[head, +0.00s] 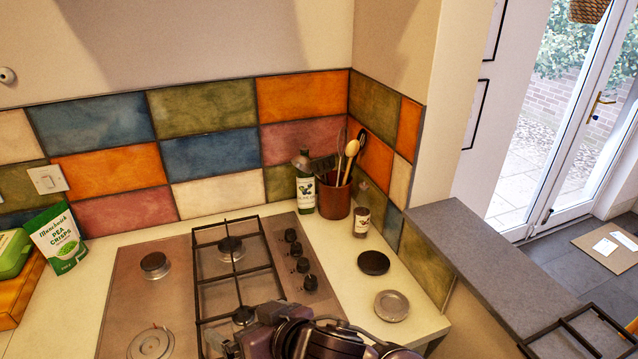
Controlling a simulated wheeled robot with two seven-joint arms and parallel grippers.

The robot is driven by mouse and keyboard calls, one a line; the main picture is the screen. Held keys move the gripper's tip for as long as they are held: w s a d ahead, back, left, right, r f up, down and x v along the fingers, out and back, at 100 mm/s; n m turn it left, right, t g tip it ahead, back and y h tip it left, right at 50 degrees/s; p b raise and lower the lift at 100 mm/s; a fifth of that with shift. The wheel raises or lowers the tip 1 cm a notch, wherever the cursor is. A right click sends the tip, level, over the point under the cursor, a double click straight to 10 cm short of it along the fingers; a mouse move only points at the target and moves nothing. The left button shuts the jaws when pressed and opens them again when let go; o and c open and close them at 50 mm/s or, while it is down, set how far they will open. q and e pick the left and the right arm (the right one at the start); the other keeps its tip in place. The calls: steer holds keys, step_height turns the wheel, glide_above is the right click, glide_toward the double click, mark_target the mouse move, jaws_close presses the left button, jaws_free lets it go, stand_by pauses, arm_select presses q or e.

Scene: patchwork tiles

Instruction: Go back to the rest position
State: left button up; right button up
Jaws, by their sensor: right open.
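My right gripper (226,345) is at the bottom of the head view, over the front part of the stove (180,275). Its arm comes in from the lower right. The gripper is open, and I see nothing held in it, though its tips are partly cut off by the frame edge. My left gripper is not in view.
A black pan grate (263,265) and knobs (297,257) lie close by. Behind are a green bottle (305,188), a utensil pot (333,198) and a spice jar (361,221). A pea crisps bag (57,240) stands left. A grey ledge (480,260) rises right.

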steer(key=w+d+f+m+h, duration=0.1)
steer(key=d+f+m+h, duration=0.25)
steer(key=d, duration=0.75)
steer(key=s+d+f+m+g+h, duration=0.1)
steer(key=s+d+f+h, duration=0.1)
steer(key=s+d+f, duration=0.3)
steer(key=s+d+f+g+h, duration=0.1)
steer(key=s+d+g+h, duration=0.15)
steer(key=d, duration=0.55)
steer(key=s+d+f+m+g+h, duration=0.1)
steer(key=s+d+f, duration=0.25)
steer(key=d, duration=0.25)
step_height(320, 180, down, 32)
steer(key=s+g+b, duration=0.1)
steer(key=s+b, duration=0.2)
steer(key=s+d+f+g+b, duration=0.1)
steer(key=s+d+f, duration=0.3)
steer(key=s+f, duration=1.5)
step_height(320, 180, down, 2)
steer(key=shift+s+d+f+n+h+b, duration=0.25)
steer(key=shift+n+b, duration=0.2)
steer(key=shift+b, duration=0.35)
steer(key=shift+a, duration=0.1)
